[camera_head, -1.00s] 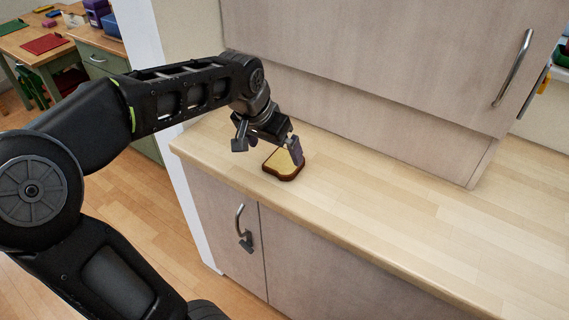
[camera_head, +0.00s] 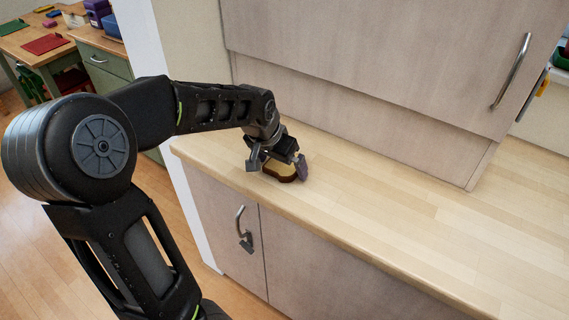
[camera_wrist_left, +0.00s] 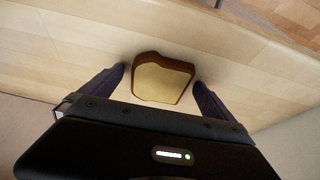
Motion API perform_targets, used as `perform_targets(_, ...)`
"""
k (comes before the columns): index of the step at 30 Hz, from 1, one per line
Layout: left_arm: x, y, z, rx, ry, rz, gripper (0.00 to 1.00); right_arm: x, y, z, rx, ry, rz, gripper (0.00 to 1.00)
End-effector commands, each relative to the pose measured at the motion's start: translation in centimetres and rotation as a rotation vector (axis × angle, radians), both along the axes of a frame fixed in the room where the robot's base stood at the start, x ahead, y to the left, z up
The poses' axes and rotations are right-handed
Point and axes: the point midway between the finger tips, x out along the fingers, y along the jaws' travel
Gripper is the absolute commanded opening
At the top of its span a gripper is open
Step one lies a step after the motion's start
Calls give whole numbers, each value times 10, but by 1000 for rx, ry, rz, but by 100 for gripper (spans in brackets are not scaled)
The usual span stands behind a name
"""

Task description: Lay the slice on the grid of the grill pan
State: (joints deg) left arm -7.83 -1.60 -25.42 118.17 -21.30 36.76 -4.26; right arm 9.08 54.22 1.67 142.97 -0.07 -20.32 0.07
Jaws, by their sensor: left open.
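The slice (camera_head: 283,171) is a piece of bread with a brown crust, lying flat on the wooden worktop. My left gripper (camera_head: 277,172) is open, with one finger on each side of the slice; in the left wrist view (camera_wrist_left: 160,82) a gap shows between each finger and the crust. The grill pan and its grid are not in view. My right gripper is not in view.
The worktop (camera_head: 400,215) is clear to the right of the slice. A cabinet front (camera_head: 370,60) with a metal handle rises behind it. The worktop's front edge (camera_head: 330,240) is close to the slice. A table with coloured things (camera_head: 40,45) stands far left.

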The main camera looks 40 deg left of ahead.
Motion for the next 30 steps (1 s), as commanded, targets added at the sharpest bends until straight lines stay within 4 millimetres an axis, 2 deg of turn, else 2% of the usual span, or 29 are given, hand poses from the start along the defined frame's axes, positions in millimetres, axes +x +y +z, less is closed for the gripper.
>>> perform_targets(17, 0, 0, 0, 0, -1, 1, 100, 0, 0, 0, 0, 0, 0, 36)
perform_targets(30, 0, 0, 0, 0, -1, 1, 65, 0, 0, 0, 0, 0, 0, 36)
